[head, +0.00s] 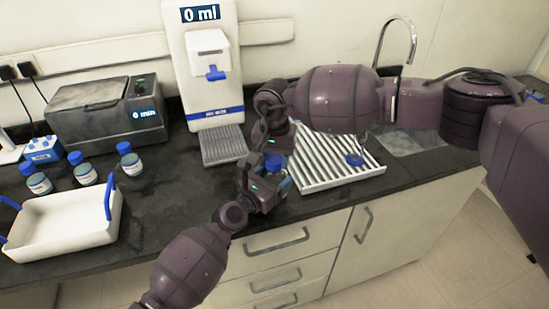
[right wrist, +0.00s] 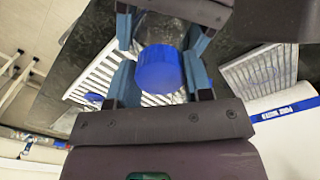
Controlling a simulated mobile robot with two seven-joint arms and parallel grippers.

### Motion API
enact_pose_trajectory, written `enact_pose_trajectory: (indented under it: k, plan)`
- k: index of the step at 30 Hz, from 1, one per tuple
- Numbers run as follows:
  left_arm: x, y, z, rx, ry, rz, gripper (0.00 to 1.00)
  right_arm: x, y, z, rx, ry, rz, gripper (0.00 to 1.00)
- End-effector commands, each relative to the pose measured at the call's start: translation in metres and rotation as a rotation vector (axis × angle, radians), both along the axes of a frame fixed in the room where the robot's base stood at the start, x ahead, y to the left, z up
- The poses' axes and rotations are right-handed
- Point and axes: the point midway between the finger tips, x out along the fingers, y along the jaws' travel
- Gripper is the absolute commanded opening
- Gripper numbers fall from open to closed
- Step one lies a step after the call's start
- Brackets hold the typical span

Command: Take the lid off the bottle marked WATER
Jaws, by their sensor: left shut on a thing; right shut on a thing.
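A bottle (head: 284,183) with a blue lid (head: 275,162) is at the counter's front, left of the drying rack. My left gripper (head: 276,187) is shut on the bottle's body from the front left and covers much of it; its label cannot be read. My right gripper (head: 273,153) comes from above and is shut on the blue lid. In the right wrist view the round lid (right wrist: 160,69) sits between the fingers and hides the bottle below. The lid is right at the bottle's top; I cannot tell whether it is loose.
A white drying rack (head: 325,165) holds a small blue thing (head: 355,159). A water dispenser (head: 207,65) stands behind. Several blue-capped bottles (head: 84,172), a white tray (head: 65,228) with blue handles and a grey water bath (head: 105,115) are left. A sink (head: 415,140) is right.

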Motion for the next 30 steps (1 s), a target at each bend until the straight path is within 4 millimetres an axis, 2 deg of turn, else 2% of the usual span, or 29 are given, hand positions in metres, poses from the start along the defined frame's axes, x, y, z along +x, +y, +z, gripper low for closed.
enact_pose_trajectory:
  k: [21,25,30]
  plan:
    - [0.0001,0.0002,-0.0002,0.000,0.000,0.000,0.06,0.0000,0.0001,0.0009,0.000,0.000,1.018,0.18]
    - [0.0000,0.0002,-0.0002,0.000,0.000,0.000,0.06,0.0000,0.0000,0.0009,0.000,0.000,1.129,0.18]
    - [0.0000,0.0002,-0.0002,0.000,0.000,0.000,0.06,0.0000,0.0000,0.0008,0.000,0.000,1.176,0.18]
